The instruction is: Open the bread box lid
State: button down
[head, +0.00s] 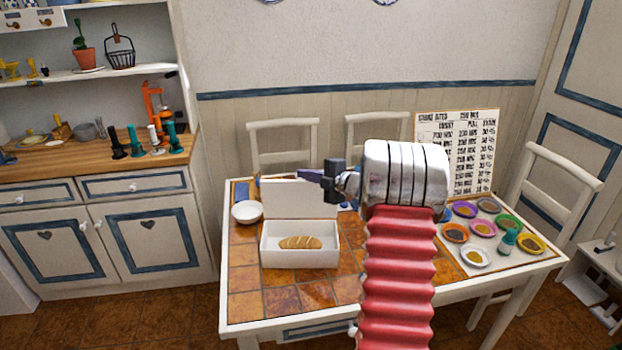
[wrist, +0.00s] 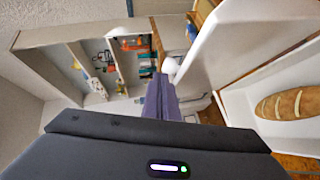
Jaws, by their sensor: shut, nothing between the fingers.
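The white bread box (head: 300,256) stands on the tiled table, and a loaf of bread (head: 300,242) lies inside it. Its lid (head: 298,198) stands raised at the back of the box, so the inside shows. My gripper (head: 302,175) is shut and empty at the top right edge of the lid; I cannot tell whether it touches. In the wrist view my shut fingers (wrist: 161,84) are beside the white lid (wrist: 240,40). The open box (wrist: 250,95) with the loaf (wrist: 291,104) is at the right there.
A white bowl (head: 246,211) stands left of the box. Several coloured dishes (head: 482,229) and a lettered board (head: 458,150) are on the right of the table (head: 240,282). White chairs (head: 283,150) stand behind it. A wooden counter (head: 90,158) is at the left.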

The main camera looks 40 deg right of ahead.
dwell(0.3)
jog(key=s+r, duration=0.6)
jog(key=s, duration=0.5)
jog(key=shift+s, duration=0.35)
jog(key=shift+d, duration=0.1)
